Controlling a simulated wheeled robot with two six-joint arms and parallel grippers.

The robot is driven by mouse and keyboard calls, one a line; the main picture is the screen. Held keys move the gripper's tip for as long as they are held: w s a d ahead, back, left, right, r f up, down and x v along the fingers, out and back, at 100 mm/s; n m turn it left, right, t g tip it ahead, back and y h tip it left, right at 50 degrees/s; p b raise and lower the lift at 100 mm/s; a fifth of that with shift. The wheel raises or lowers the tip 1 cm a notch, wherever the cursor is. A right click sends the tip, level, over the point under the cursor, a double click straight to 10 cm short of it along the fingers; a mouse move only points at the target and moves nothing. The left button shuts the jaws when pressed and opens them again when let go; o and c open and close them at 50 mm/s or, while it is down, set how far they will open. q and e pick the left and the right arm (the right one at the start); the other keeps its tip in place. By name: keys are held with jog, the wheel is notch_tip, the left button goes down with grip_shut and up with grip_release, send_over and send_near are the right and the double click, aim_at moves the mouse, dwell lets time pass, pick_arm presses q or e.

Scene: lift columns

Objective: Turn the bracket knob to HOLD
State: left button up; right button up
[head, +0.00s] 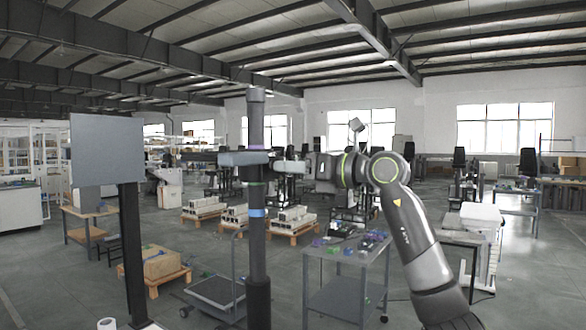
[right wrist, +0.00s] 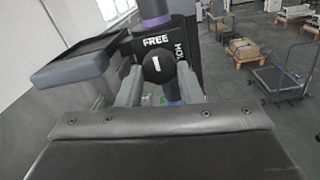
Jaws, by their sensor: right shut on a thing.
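The lift column (head: 257,120) stands upright in front of me, with a grey bracket (head: 243,158) around it. The round black bracket knob (right wrist: 152,68) shows in the right wrist view, and its white mark points up toward the word FREE. The word HOLD stands on the knob's right side, turned sideways and partly covered. My right gripper (right wrist: 158,82) is shut on the knob, one finger on each side. In the head view my right gripper (head: 291,166) reaches the bracket from the right, and the knob is hidden there. My left gripper is not in view.
A grey cart (head: 345,292) with small parts is at the lower right. A flat trolley (head: 216,292) stands behind the column. Pallets with boxes (head: 293,220) are farther back.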

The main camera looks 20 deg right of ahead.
jog(key=shift+m, duration=0.4)
jog(key=m+b, duration=0.2)
jog(key=m, duration=0.6)
jog(key=m+t+b, duration=0.1)
jog(key=m+b, duration=0.1)
jog(key=m, duration=0.7)
jog(key=shift+s+a+r+m, duration=0.1)
jog(key=shift+s+a+m, duration=0.05)
jog(key=shift+m, duration=0.45)
jog(key=o, duration=1)
